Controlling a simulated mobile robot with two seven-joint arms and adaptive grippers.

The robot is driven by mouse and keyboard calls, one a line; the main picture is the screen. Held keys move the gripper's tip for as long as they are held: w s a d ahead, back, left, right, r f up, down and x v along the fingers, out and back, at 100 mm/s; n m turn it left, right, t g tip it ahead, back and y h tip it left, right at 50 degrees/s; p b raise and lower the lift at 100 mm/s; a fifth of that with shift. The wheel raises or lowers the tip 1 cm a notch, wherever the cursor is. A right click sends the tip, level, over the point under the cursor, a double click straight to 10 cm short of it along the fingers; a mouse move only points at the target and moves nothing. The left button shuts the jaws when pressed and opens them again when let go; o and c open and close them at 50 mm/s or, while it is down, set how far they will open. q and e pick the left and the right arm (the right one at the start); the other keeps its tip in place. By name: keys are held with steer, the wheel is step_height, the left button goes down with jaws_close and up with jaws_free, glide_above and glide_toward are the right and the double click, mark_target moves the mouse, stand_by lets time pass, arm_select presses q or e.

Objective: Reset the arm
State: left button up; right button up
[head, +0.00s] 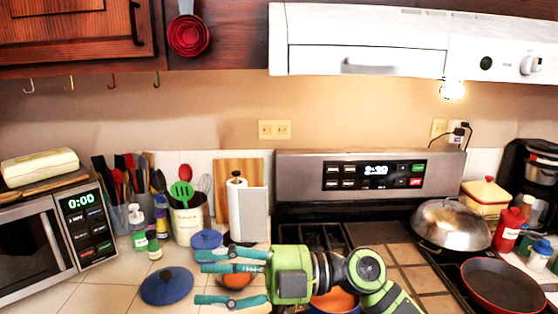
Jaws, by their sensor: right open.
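My right gripper (205,279), green with teal fingers, reaches in from the lower right and points left over the counter. Its fingers are spread apart and nothing is held between them. My green and black right arm (362,270) shows behind it, in front of the stove. My left gripper is not in view. The fingers partly cover an orange bowl (238,281) on the counter; I cannot tell if they touch it.
A blue lid (166,286) lies left of the fingers, and a blue-lidded container (207,239) stands behind them. An orange pot (335,301) is partly hidden under the wrist. A domed metal lid (450,224) and a dark pan (502,285) are at right. The microwave (28,250) is at left.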

steer(key=w+d+m+t+h, duration=0.2)
steer(key=w+d+m+t, duration=0.3)
steer(key=m+t, duration=0.5)
steer(key=w+d+m+t+h, duration=0.1)
steer(key=w+d+m+t, duration=0.2)
steer(key=d+m+t, duration=0.65)
steer(key=s+d+f+m+g+h, duration=0.1)
steer(key=d+f+m+h, duration=0.3)
steer(key=f+h, duration=0.5)
steer(key=d+f+m+h, duration=0.3)
steer(key=d+f+h, duration=0.35)
steer(key=f, duration=0.35)
steer(key=s+d+f+n+g, duration=0.2)
steer(key=s+f+g, duration=0.6)
steer(key=s, duration=0.5)
steer(key=s+d+f+n+g, duration=0.15)
steer(key=s+f+g, duration=0.35)
steer(key=s+f, duration=0.65)
step_height(320, 180, down, 22)
steer(key=s+g, duration=0.1)
steer(key=s, duration=0.1)
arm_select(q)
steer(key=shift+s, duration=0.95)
arm_select(e)
steer(key=s+d+f+g, duration=0.1)
steer(key=s+d+f, duration=0.1)
steer(key=s+f, duration=1.2)
steer(key=shift+s+d, duration=0.3)
steer(key=shift+s, duration=0.3)
